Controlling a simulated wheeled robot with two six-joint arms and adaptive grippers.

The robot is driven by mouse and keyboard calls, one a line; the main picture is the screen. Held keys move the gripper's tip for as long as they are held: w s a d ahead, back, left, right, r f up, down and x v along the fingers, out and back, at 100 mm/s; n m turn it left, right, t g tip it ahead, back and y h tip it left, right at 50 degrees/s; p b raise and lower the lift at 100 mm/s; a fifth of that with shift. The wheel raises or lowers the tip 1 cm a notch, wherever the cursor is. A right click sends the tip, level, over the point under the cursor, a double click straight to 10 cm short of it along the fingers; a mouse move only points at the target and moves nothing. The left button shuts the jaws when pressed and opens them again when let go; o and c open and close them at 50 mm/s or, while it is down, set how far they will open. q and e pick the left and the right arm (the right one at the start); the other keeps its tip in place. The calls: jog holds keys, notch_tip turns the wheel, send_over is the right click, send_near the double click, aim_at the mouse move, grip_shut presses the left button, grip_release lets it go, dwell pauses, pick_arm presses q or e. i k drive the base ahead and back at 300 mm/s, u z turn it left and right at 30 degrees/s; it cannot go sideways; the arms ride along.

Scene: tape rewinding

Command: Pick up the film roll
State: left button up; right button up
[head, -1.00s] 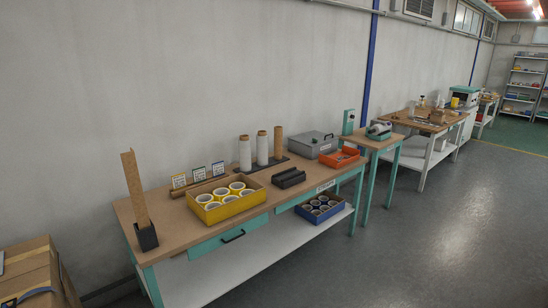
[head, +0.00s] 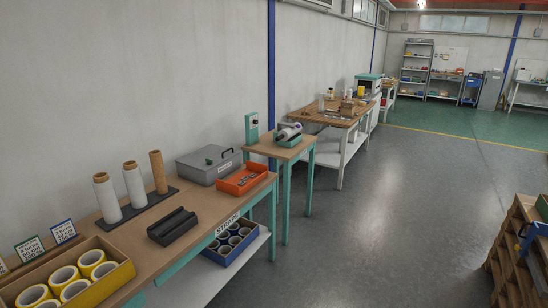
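Two white film rolls stand upright on a dark base at the back of the near workbench, the left film roll (head: 106,197) beside the right film roll (head: 134,184). A brown cardboard core (head: 158,172) stands upright on the same base, to their right. A black cradle block (head: 173,225) lies on the bench in front of them. Neither of my grippers shows in the head view.
The near workbench (head: 204,207) also holds a yellow box (head: 122,274) of tape rolls, a grey case (head: 208,164) and an orange tray (head: 242,178). A small table (head: 284,150) with a machine stands beyond. Wooden pallets (head: 520,245) are at the right. The grey floor (head: 380,230) between is clear.

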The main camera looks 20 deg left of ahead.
aim_at(103, 185)
jog(key=i, duration=1.55)
jog(key=u, duration=0.8)
jog(key=i, duration=1.15)
jog(key=u, duration=0.75)
